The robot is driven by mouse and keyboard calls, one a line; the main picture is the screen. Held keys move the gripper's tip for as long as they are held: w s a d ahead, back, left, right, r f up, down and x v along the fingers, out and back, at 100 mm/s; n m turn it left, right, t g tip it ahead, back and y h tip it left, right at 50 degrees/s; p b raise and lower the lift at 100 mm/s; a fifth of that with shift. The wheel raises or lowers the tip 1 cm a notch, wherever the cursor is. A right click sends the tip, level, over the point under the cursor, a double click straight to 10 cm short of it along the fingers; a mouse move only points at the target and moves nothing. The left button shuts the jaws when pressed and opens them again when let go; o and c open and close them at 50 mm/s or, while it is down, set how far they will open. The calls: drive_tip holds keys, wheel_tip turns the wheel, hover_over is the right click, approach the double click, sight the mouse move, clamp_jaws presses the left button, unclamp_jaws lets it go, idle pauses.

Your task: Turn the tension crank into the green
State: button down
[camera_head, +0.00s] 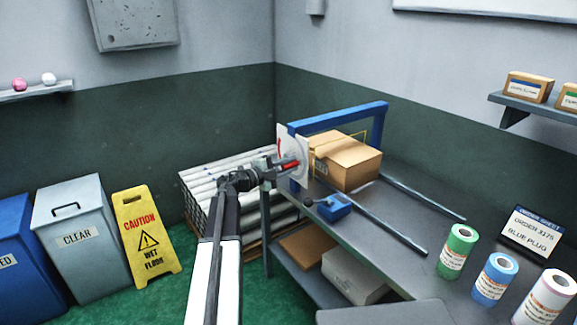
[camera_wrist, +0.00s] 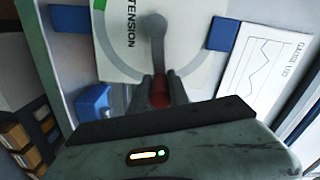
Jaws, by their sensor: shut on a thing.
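The tension crank (camera_wrist: 156,45) is a grey arm in the wrist view, running from a round hub down to a red knob (camera_wrist: 159,92). My gripper (camera_wrist: 159,88) is shut on that knob. Behind it is a white plate (camera_wrist: 125,40) lettered TENSION with a curved grey band. A green patch (camera_wrist: 99,4) shows at the top left edge of the view, apart from the crank arm. In the head view my gripper (camera_head: 284,164) reaches the white plate (camera_head: 286,133) on the blue frame, with the red knob at its tip. A red mark shows on the plate; the dial is partly hidden.
The blue frame (camera_head: 345,115) stands over a grey bench (camera_head: 395,215). A cardboard box (camera_head: 347,165) sits under it, and a blue block with a dark knob (camera_head: 328,208) is in front. Labelled rolls (camera_head: 459,250) stand at right. A caution sign (camera_head: 146,235) and bins are at left.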

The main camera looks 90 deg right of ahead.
drive_tip(key=shift+s+a+f+m+b, duration=0.1)
drive_tip(key=shift+s+f+m+b, duration=0.2)
drive_tip(key=shift+m, duration=0.25)
drive_tip(key=shift+s+a+f+m+b, duration=0.15)
drive_tip(key=shift+f+m+b, duration=0.1)
drive_tip(key=shift+f+m, duration=0.25)
drive_tip(key=c, duration=1.3)
unclamp_jaws()
drive_tip(key=shift+d, duration=0.1)
drive_tip(key=shift+o, duration=0.2)
drive_tip(key=shift+s+f, duration=0.1)
drive_tip(key=shift+s, duration=0.25)
drive_tip(key=shift+w, duration=0.25)
drive_tip(key=v, duration=0.7)
drive_tip(key=shift+w, duration=0.35)
